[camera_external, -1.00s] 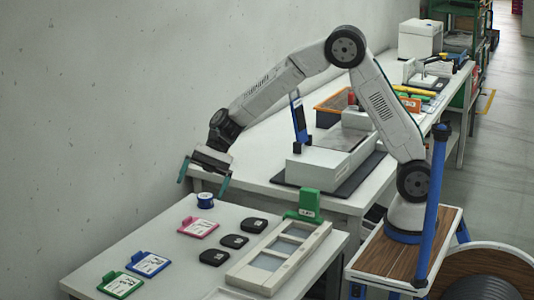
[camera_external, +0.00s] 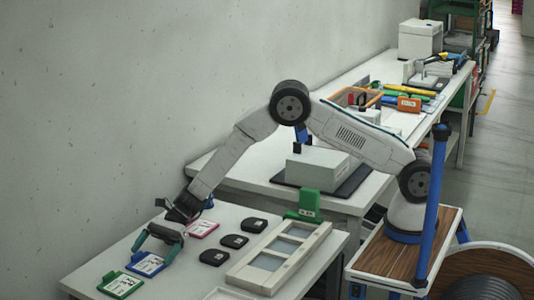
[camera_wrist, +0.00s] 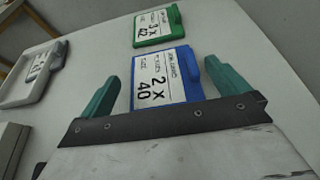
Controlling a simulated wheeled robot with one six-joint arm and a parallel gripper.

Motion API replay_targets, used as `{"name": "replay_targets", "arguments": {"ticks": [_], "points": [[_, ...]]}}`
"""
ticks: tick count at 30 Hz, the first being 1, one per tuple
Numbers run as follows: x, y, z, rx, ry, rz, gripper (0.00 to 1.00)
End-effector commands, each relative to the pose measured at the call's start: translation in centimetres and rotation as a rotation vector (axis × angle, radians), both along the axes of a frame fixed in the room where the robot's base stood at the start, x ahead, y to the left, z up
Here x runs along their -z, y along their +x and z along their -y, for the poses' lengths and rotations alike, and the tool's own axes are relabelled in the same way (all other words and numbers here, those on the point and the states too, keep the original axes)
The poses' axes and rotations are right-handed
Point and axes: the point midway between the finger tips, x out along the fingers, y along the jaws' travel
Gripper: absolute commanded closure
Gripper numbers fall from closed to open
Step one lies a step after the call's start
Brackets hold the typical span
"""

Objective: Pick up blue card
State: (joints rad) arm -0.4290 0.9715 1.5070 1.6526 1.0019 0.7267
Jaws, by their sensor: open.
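The blue card (camera_external: 147,264) lies flat on the near table, with a white label reading "2 x 40" in the wrist view (camera_wrist: 162,78). My gripper (camera_external: 153,248) is open, low over the table, with its teal fingers near the card's far side. In the wrist view my gripper's fingers (camera_wrist: 167,82) stand one on each side of the blue card, apart from it. The gripper body hides the card's near part. I cannot tell the exact height of the fingertips above the table.
A green card (camera_external: 121,285) lies beside the blue one, nearer the table's front left; a pink card (camera_external: 203,228) lies behind. Several black pads (camera_external: 234,241) and a pale framed tray (camera_external: 280,258) are to the right. A grey wall runs along the left.

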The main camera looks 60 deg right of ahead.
Motion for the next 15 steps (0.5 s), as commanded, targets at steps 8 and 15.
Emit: {"name": "replay_targets", "arguments": {"ticks": [8, 15], "points": [[1.3, 0.1, -3.2, -0.002, -0.001, 0.001, 0.0], [1.3, 0.0, -3.1, -0.001, -0.001, 0.001, 0.19]]}}
